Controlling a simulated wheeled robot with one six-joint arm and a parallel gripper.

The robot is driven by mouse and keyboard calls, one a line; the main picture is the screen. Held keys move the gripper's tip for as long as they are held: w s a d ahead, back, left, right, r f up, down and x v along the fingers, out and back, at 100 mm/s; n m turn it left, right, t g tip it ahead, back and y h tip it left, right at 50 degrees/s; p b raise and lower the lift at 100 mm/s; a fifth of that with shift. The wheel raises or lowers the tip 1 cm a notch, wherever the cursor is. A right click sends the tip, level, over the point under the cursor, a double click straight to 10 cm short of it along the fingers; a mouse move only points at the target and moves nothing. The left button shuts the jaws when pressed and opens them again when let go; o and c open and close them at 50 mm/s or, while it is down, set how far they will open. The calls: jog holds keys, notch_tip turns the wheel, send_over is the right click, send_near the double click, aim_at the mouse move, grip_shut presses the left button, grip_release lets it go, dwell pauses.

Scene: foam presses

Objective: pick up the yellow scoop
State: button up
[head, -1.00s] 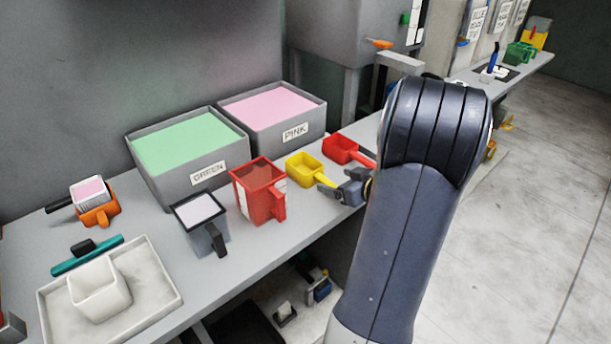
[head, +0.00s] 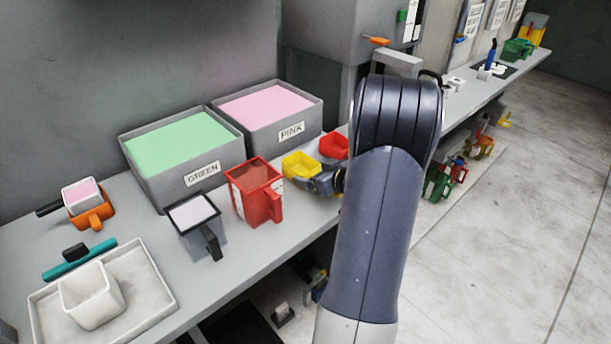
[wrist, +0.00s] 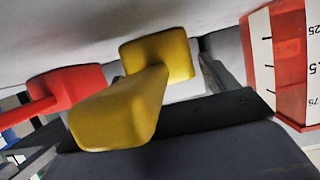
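The yellow scoop (head: 300,166) sits on the bench, just right of the red measuring jug. My gripper (head: 322,181) is at its handle end in the head view and hides most of the handle. In the wrist view the scoop (wrist: 158,58) has its cup farther off and its thick handle pointing towards the camera. The gripper's fingers stand apart, one on either side of the handle, so it looks open. I cannot tell whether either finger touches the handle.
A red scoop (head: 334,145) lies close beside the yellow one, and the red jug (head: 256,192) stands on the other side. Behind are the GREEN bin (head: 187,160) and PINK bin (head: 268,117). A grey jug (head: 196,227) and white tray (head: 150,299) are further left.

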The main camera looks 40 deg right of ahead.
jog(key=c, duration=0.8)
